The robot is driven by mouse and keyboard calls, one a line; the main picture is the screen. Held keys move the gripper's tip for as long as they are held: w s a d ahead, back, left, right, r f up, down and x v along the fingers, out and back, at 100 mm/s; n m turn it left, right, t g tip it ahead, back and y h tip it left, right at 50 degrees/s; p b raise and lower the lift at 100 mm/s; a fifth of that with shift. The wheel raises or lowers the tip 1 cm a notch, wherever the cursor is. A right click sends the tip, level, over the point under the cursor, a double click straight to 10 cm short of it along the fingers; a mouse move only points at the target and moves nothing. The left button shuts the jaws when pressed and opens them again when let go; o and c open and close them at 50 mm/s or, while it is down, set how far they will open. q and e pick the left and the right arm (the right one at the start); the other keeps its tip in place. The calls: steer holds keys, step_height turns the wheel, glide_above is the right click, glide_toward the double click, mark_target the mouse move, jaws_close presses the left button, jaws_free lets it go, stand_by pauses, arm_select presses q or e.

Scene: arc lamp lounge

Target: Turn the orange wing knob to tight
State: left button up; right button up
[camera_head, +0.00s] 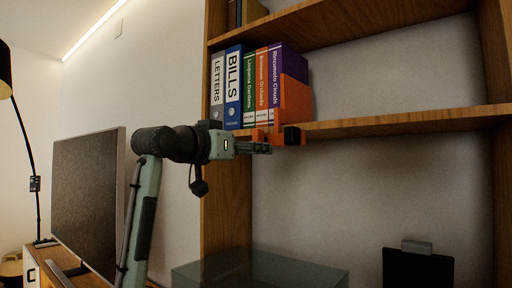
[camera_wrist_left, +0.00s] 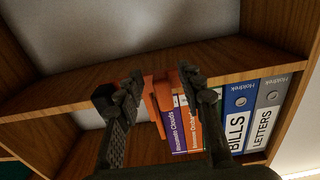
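The orange wing knob (camera_head: 267,137) is at the front edge of the shelf with the binders, partly hidden by my left gripper. In the left wrist view the orange knob (camera_wrist_left: 154,94) stands between the two fingers. My left gripper (camera_head: 273,141) reaches in from the left at shelf height. In the left wrist view its fingertips (camera_wrist_left: 160,82) are apart, one on each side of the orange part. I cannot tell whether the fingers touch it. No tight mark is readable. My right gripper is not in view.
Binders and books (camera_head: 233,85) stand on the shelf (camera_head: 400,120) just behind the gripper. A dark screen (camera_head: 88,195) and a lamp (camera_head: 36,183) are at the left. A glass-like box (camera_head: 260,270) is below. The shelf's right part is empty.

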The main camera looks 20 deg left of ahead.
arm_select(q)
steer(key=shift+w+d, duration=0.2)
steer(key=shift+w, duration=0.35)
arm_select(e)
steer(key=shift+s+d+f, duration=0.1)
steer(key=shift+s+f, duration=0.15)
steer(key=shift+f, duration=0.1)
arm_select(q)
steer(key=shift+c, duration=0.3)
jaws_close()
